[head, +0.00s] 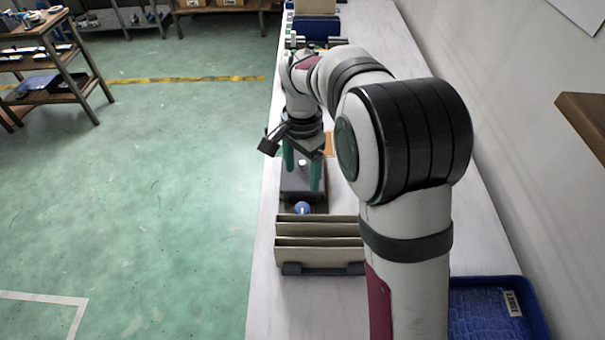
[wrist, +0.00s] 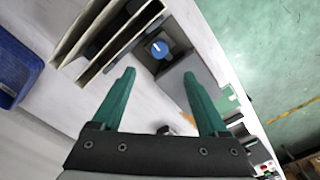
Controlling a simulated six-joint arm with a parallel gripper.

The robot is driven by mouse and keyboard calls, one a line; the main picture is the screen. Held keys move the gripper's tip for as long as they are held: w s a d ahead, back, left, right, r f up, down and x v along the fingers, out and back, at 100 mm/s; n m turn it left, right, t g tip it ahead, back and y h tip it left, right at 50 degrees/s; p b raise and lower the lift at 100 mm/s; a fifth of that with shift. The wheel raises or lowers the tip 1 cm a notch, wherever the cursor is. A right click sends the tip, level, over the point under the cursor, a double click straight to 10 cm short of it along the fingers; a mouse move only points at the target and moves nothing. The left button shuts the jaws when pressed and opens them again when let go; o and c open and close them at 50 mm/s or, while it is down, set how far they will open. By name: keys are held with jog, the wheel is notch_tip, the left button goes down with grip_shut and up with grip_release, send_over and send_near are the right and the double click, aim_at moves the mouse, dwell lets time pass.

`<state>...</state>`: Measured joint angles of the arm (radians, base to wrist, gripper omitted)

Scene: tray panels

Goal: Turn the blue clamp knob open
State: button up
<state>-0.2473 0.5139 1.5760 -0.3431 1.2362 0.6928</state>
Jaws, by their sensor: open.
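The blue clamp knob (head: 302,208) sits on a dark base beside the upright tray panels in the head view. In the wrist view the round blue knob (wrist: 160,49), with a white pointer mark, lies beyond the fingertips. My gripper (head: 302,179) points down with its two green fingers apart. It is over the grey fixture, a little farther from the head camera than the knob. In the wrist view my gripper (wrist: 159,73) is open and empty, and the knob shows roughly centred ahead of the gap, not between the fingers.
Several beige upright panels (head: 318,229) stand in a dark rack right beside the knob. A blue tray (head: 535,315) lies at the lower right. A small white round part (head: 302,162) shows between my fingers. The white bench (head: 262,240) ends at its left edge above the green floor.

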aim_at(302, 208)
notch_tip(302, 208, down, 12)
jog(key=shift+f, duration=0.25)
grip_shut()
dwell(0.3)
